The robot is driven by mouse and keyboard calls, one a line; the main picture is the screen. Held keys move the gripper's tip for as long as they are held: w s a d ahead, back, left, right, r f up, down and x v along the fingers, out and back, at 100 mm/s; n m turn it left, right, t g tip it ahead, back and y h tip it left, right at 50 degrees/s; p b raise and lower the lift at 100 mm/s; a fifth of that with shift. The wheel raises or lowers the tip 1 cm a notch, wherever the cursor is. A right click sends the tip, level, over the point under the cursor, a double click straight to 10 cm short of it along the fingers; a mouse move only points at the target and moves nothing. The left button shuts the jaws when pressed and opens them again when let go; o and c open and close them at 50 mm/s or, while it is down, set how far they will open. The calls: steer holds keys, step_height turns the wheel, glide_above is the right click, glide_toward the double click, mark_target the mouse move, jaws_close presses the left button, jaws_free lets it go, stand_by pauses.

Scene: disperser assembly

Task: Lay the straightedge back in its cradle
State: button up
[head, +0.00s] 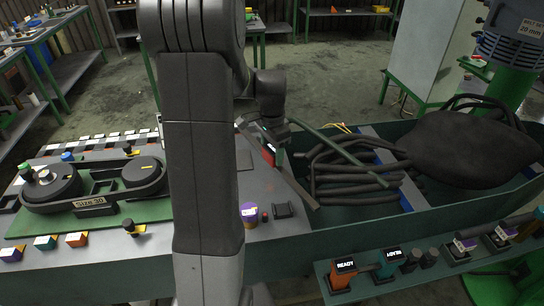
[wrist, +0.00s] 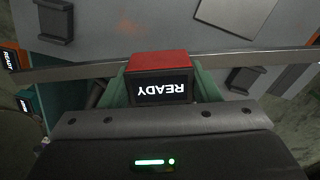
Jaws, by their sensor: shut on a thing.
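The straightedge (head: 298,186) is a long thin grey bar with a red block at its middle. In the wrist view the bar (wrist: 75,72) crosses the picture from left to right, and the red block (wrist: 165,64) carries a dark READY display. My gripper (head: 270,146) is shut on this block, its green fingers (wrist: 160,90) on both sides, and holds the bar over the bench. A dark bracket, apparently part of the cradle, stands on the bench top (head: 283,210) and in the wrist view (wrist: 55,18). I cannot tell the bar's height.
A purple-and-yellow cup (head: 249,214) and a small dark knob stand left of the bracket. The green trough (head: 340,225) with dark hoses and a large black bag lies to the right.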

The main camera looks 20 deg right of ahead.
mark_target(272, 160)
step_height(272, 160, down, 3)
steer(key=shift+r, duration=0.15)
steer(key=shift+f, duration=0.45)
steer(key=shift+f+b, duration=0.2)
steer(key=shift+b, duration=0.15)
steer(key=o, duration=1.5)
steer(key=shift+r, duration=0.1)
